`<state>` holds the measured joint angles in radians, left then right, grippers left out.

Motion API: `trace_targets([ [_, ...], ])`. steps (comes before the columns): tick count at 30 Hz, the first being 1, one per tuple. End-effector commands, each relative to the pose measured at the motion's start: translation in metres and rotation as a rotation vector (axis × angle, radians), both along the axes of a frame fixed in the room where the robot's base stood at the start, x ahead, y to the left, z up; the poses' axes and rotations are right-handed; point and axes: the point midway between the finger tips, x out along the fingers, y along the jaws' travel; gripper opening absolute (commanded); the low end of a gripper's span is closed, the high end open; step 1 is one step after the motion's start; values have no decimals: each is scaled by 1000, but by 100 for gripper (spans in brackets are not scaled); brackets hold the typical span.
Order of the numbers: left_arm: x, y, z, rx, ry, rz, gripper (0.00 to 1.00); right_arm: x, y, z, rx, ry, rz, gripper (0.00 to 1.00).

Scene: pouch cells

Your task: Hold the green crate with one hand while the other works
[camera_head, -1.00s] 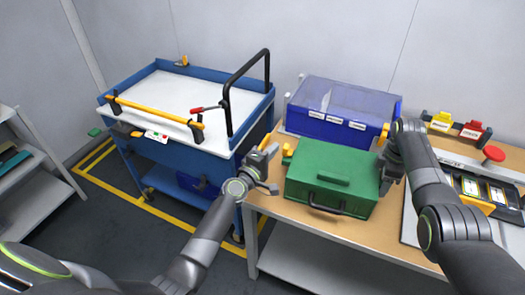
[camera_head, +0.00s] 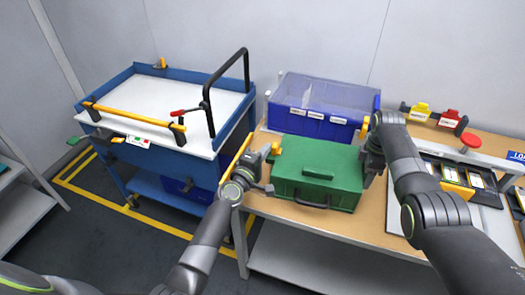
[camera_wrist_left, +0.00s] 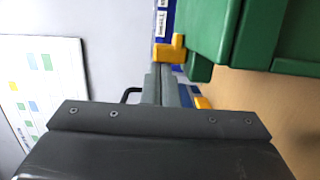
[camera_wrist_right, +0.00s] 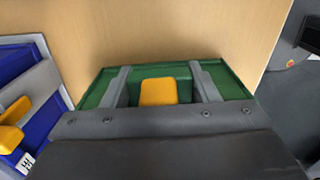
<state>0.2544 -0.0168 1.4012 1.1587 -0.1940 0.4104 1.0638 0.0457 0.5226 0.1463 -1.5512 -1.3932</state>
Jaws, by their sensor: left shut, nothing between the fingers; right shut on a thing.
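The green crate (camera_head: 318,175) stands closed on the wooden bench, with a lid grip on top and a dark handle in front. Yellow latches are on its two ends. My right gripper (camera_head: 370,160) is at its right end. In the right wrist view its fingers sit on both sides of a yellow latch (camera_wrist_right: 158,92) and are shut on it. My left gripper (camera_head: 266,168) is beside the crate's left end. In the left wrist view its fingers are together and empty, close below the other yellow latch (camera_wrist_left: 170,50); contact is unclear.
A blue bin (camera_head: 320,108) with a clear lid stands behind the crate. A blue cart (camera_head: 150,150) with a white top and a black hoop is at the left.

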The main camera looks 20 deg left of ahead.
Motion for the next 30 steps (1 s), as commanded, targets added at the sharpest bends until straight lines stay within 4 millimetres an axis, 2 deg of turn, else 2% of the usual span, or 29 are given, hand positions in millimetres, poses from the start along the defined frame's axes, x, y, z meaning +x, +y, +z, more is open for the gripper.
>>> trace_targets([
  [5, 0, 9, 0, 2, 0, -1, 0, 0, 2, 0, 3, -1, 1, 17],
  [11, 0, 45, -1, 5, 1, 1, 0, 0, 2, 0, 4, -1, 1, 17],
  [21, -66, 57, -1, 1, 2, 0, 0, 0, 2, 0, 3, 0, 1, 17],
  [25, -83, 61, -1, 0, 2, 1, 0, 0, 1, 0, 3, -1, 1, 17],
  [30, -95, 64, -1, 0, 1, 0, 0, 0, 1, 0, 2, -1, 0, 17],
])
